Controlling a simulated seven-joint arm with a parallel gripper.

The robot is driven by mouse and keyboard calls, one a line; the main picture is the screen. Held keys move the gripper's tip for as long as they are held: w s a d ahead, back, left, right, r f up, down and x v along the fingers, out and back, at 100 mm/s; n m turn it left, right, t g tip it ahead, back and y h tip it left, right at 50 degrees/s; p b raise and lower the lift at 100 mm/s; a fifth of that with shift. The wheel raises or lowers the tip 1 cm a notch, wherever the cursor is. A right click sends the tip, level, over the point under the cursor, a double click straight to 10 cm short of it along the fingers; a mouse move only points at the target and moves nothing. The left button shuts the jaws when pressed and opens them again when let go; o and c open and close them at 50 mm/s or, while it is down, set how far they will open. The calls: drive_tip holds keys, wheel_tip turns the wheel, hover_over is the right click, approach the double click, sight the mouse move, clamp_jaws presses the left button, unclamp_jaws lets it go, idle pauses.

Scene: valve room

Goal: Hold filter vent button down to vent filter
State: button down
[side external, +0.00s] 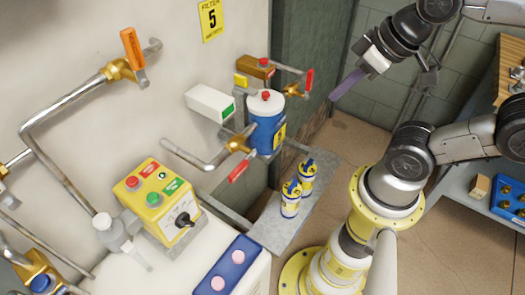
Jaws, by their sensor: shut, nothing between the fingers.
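The filter (267,130) is a blue canister with a white cap, fixed to the wall near the middle of the side view. A small red button (265,96) sits on top of its cap. My gripper (335,97) is at the upper right, to the right of the filter and apart from it. Its long purple fingers are shut and empty, pointing down and left. Another red button (263,61) sits on a brass block (256,68) behind the filter.
Red-handled valves (309,80) (240,171) flank the filter. A white box (210,103) juts out at its left. Two spray cans (291,199) (307,178) stand on a grey shelf (268,230) below. A yellow button box (157,200) is at lower left.

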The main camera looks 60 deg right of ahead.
idle(0.9)
drive_tip(key=w+r+n+t, duration=0.35)
drive_tip(key=w+r, duration=0.25)
drive_tip(key=w, duration=0.2)
drive_tip(key=n+h, duration=0.2)
drive_tip(key=h, duration=0.1)
hover_over(267, 61)
wheel_tip(267, 61, down, 4)
drive_tip(key=shift+r, duration=0.15)
drive_tip(key=shift+f, duration=4.4)
